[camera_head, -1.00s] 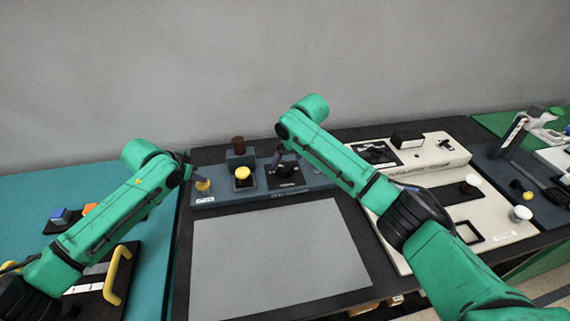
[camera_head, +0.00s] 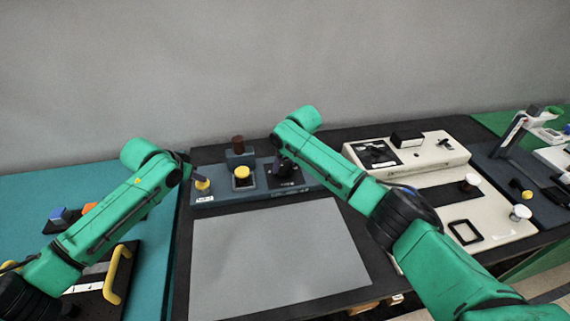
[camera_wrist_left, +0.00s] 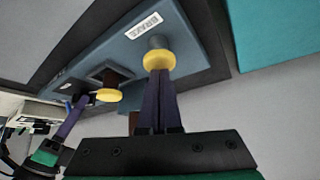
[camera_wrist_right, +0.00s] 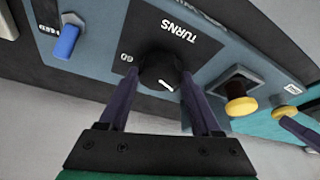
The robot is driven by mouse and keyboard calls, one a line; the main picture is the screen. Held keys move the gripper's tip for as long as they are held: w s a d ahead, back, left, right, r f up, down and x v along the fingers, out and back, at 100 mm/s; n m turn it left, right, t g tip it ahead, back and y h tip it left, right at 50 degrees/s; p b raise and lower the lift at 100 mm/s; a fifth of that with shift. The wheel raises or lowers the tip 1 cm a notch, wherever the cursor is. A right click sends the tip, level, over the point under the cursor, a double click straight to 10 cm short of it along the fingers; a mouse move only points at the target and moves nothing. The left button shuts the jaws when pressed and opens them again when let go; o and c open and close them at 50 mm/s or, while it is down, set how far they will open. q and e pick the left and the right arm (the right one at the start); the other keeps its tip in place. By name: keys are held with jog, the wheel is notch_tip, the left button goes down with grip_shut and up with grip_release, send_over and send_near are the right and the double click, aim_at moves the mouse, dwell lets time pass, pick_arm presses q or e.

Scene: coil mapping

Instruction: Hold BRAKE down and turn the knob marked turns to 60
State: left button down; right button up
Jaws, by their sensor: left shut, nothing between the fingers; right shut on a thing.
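The yellow BRAKE button (camera_head: 203,185) is at the left end of a blue-grey panel (camera_head: 215,199). In the left wrist view, my left gripper (camera_wrist_left: 160,74) is shut and empty, its fingertips against the cap of the yellow button (camera_wrist_left: 158,60). The black turns knob (camera_wrist_right: 160,72) sits on a black plate marked TURNS, with "60" printed beside it. Its white mark points towards my gripper in the right wrist view, away from the "60". My right gripper (camera_wrist_right: 158,84) is shut on the knob, one finger on each side. In the head view, the knob is partly hidden.
A second yellow button (camera_head: 242,173) in a dark frame stands between the two grippers. A brown-topped post (camera_head: 238,144) rises behind it. A blue knob (camera_wrist_right: 66,41) is on the panel's other side. A bare grey mat (camera_head: 270,255) lies in front.

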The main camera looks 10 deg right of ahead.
jog(key=m, duration=0.2)
jog(key=m+h, duration=0.1)
jog(key=m, duration=0.1)
jog(key=m+h, duration=0.1)
jog(key=m, duration=0.1)
jog(key=shift+a, duration=0.25)
jog(key=m+h, duration=0.1)
jog(key=m, duration=0.2)
jog(key=shift+m+h, duration=0.4)
jog(key=shift+a+f+m+g, duration=0.15)
jog(key=shift+a+m+g, duration=0.15)
jog(key=shift+m, duration=0.5)
jog(key=shift+d+m+h, duration=0.1)
jog(key=shift+m+h, duration=0.2)
jog(key=shift+d, duration=0.1)
jog(key=o, duration=1.4)
jog(key=shift+d, duration=0.1)
